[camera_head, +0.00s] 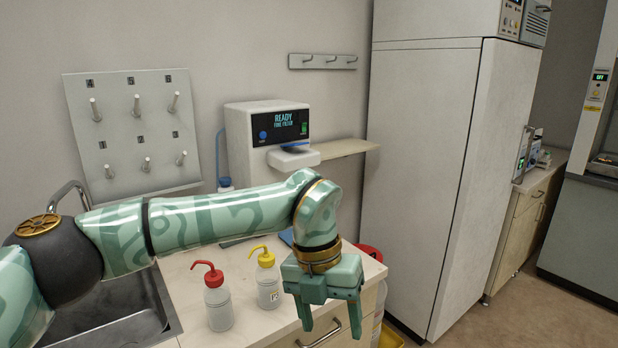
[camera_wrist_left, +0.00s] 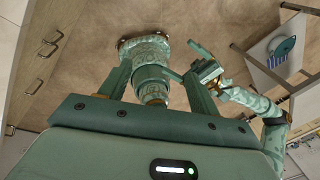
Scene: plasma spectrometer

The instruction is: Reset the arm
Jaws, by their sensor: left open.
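My left arm, pale green with darker markings, comes in from the left in the head view and bends down at the wrist. Its gripper (camera_head: 331,325) points down, with its two fingers apart and nothing between them. It hangs in front of the counter's right end, to the right of the wash bottles. In the left wrist view, its fingers (camera_wrist_left: 158,68) stand apart, with my base and column behind them. My right arm shows at the right of that view, with what looks like its gripper (camera_wrist_left: 205,68); its jaws are too small to judge.
A red-capped bottle (camera_head: 218,300) and a yellow-capped bottle (camera_head: 267,282) stand on the counter (camera_head: 190,285) close to the gripper. A sink (camera_head: 115,318) lies below the arm. A white machine (camera_head: 268,128), a peg board (camera_head: 133,135) and a tall cabinet (camera_head: 430,150) stand behind.

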